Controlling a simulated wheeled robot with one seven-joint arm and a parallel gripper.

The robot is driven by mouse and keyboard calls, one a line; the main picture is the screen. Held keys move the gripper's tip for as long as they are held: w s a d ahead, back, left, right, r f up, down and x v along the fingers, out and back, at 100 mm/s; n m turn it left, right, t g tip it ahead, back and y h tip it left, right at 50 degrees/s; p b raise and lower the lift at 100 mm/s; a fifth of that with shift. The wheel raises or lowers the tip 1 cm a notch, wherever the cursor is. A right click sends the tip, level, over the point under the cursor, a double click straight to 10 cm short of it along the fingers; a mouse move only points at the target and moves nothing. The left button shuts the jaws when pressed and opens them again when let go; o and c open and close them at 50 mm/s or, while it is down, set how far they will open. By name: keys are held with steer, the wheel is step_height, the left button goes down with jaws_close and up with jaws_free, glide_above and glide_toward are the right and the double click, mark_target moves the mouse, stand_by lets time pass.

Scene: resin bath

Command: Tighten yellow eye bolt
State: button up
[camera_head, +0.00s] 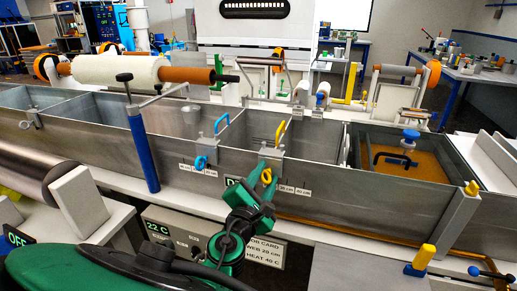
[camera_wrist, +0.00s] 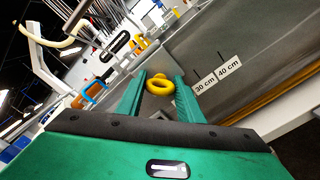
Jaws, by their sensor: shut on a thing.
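The yellow eye bolt (camera_head: 267,176) is on the outer front wall of the long metal bath, on a metal bracket (camera_head: 271,150) that sits over the rim. The gripper (camera_wrist: 158,80) is shut on the eye bolt. The fingers partly hide the bolt and the bracket.
A blue eye bolt (camera_head: 201,162) and blue handle (camera_head: 221,123) are on a second bracket to the left. A blue post (camera_head: 143,152) stands further left. Labels of 30 cm and 40 cm (camera_wrist: 217,76) are on the wall. A grey control box (camera_head: 185,232) sits below.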

steer(key=m, duration=0.6)
steer(key=shift+a+f+m, duration=0.1)
steer(key=shift+m, duration=0.2)
stand_by(0.5)
steer(key=o, duration=1.1)
steer(key=shift+c, duration=0.2)
steer(key=shift+s, duration=0.1)
steer(key=v, duration=1)
steer(key=shift+s, duration=0.3)
steer(key=shift+s+a, duration=0.1)
steer(key=shift+a, duration=0.05)
